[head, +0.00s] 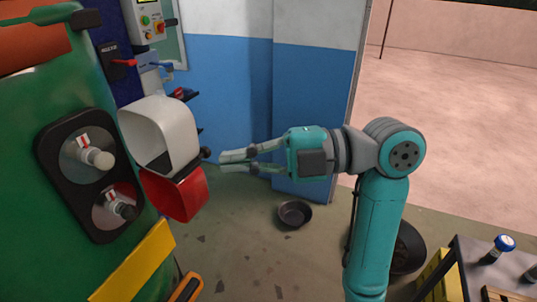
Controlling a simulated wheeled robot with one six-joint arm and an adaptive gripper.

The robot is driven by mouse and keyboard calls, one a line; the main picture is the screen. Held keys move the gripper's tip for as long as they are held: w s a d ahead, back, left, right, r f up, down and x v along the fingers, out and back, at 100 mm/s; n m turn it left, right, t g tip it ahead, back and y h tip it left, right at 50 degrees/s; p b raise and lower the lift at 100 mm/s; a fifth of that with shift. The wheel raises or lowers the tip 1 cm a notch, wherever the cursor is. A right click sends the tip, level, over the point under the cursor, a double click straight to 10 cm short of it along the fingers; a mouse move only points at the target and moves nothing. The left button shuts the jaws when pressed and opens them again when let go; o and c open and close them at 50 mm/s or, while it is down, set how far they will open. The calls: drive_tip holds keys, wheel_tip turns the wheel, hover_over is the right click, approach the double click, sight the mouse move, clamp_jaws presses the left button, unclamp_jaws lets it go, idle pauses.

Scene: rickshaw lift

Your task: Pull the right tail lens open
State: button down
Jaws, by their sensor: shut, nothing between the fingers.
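The tail lens, a box with a white upper part (178,122) and a red lower part (185,195), stands swung out from its black lamp base (78,145) on the green rickshaw body (38,215). Two bulbs show uncovered in the base, an upper bulb (98,157) and a lower bulb (121,207). A small dark knob (205,153) sits at the lens's right edge. My gripper (224,162) is shut and empty just right of the knob, pointing left at it. Whether the fingertips touch the knob cannot be told.
A yellow bar (135,265) runs below the lamp. A dark bowl (294,214) lies on the floor. A blue and white wall (235,85) with a control box (150,20) stands behind. A table with a blue-capped bottle (498,248) is at lower right.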

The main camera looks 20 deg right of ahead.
sight(199, 159)
drive_tip(key=shift+x, duration=0.9)
drive_tip(key=shift+w+f, duration=0.2)
drive_tip(key=shift+w, duration=0.4)
drive_tip(key=shift+w+f, duration=0.15)
drive_tip(key=shift+w, duration=0.4)
drive_tip(key=shift+w+a+f, duration=0.1)
drive_tip(key=shift+w+f, duration=0.15)
drive_tip(key=shift+w, duration=0.55)
drive_tip(key=w, duration=0.4)
drive_tip(key=shift+s, duration=0.1)
